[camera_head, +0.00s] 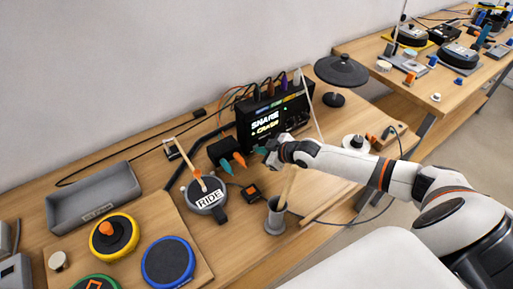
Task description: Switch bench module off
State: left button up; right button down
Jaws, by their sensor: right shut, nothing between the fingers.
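The bench module (243,131) is a black box on the workbench against the wall. Its screen (266,123) is lit and shows text that looks like "SNARE" and "CRASH". Coloured cables come out of its top. My right gripper (264,151) is shut and empty, right in front of the module's lower front. It hides part of that front, and I cannot tell whether it touches the module. No power switch is clear to see. My left gripper is not in view.
A small black box with orange and teal tips (225,152) stands left of my right gripper. A grey cup with sticks (275,219) stands below my forearm. A grey tray (95,195), a RIDE pad (208,199) and several coloured pads lie left. A black cymbal (341,70) stands right.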

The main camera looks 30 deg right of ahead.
jog(key=shift+s+r+p, duration=0.1)
jog(key=shift+s+p, duration=0.4)
jog(key=shift+p, duration=0.15)
jog(key=shift+s, duration=0.3)
jog(key=shift+s+p, duration=0.15)
jog(key=shift+p, duration=0.3)
jog(key=s+p, duration=0.3)
jog(key=shift+s+d+r, duration=0.1)
jog(key=shift+s+d, duration=0.1)
jog(key=shift+s, duration=0.05)
jog(key=shift+s+d+p, duration=0.1)
jog(key=shift+s+p, duration=0.65)
jog(key=shift+s, duration=0.35)
jog(key=shift+f, duration=0.2)
